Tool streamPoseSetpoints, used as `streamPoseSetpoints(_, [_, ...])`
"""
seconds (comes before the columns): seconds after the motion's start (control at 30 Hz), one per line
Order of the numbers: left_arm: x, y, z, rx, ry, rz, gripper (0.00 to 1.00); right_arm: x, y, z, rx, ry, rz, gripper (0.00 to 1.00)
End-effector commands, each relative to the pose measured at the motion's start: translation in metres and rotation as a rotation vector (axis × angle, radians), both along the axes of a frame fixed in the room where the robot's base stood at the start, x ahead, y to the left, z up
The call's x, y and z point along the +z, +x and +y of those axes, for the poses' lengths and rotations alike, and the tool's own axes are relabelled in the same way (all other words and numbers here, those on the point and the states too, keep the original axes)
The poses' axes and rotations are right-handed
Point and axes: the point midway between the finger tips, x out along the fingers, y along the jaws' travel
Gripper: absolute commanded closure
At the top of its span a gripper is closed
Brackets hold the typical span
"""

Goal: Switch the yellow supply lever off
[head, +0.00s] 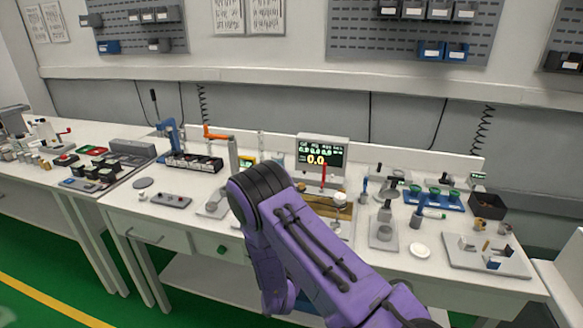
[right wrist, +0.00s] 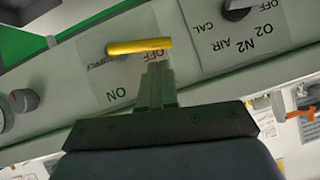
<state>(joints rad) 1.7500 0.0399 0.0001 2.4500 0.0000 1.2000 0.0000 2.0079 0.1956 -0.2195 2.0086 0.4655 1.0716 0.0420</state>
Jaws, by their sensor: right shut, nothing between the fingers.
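The yellow supply lever (right wrist: 138,47) lies roughly level across the upper part of its white label (right wrist: 90,72) in the right wrist view. The word ON is below it, and OFF is by its right end, partly covered by my fingers. My right gripper (right wrist: 158,68) is shut and empty, its tips just below the lever's right end. I cannot tell whether they touch it. In the head view my purple right arm reaches in from the bottom right. It hides the lever and the gripper there. My left gripper is out of view.
A second dark knob (right wrist: 237,12) with an O2 N2 AIR CAL label (right wrist: 240,38) is to the right of the lever. A grey knob (right wrist: 24,100) is at the left. In the head view, the workbench holds a monitor (head: 321,153), a black bin (head: 488,206) and many small devices.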

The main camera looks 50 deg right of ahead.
Motion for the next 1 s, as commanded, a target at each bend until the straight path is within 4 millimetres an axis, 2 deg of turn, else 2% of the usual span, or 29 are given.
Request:
streamPoseSetpoints(0.3, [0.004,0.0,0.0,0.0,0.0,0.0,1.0,0.004,0.0,0.001,0.0,0.001,0.0,1.0])
streamPoseSetpoints(0.37, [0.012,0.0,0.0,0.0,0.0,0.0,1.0,0.012,-0.001,0.001,0.001,0.001,0.0,1.0])
streamPoseSetpoints(0.53, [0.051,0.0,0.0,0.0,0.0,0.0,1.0,0.052,-0.007,0.006,0.004,0.001,0.001,1.0])
streamPoseSetpoints(0.57, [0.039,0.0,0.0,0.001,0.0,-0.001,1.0,0.046,-0.009,0.012,0.006,0.003,0.001,1.0])
streamPoseSetpoints(0.63, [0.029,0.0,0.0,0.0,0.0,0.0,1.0,0.05,-0.017,0.025,0.008,0.002,-0.001,1.0])
streamPoseSetpoints(0.8, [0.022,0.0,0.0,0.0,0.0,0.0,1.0,0.072,-0.034,0.055,0.009,0.001,-0.002,1.0])
streamPoseSetpoints(1.0, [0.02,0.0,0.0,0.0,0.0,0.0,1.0,0.088,-0.046,0.075,0.007,0.001,-0.002,1.0])
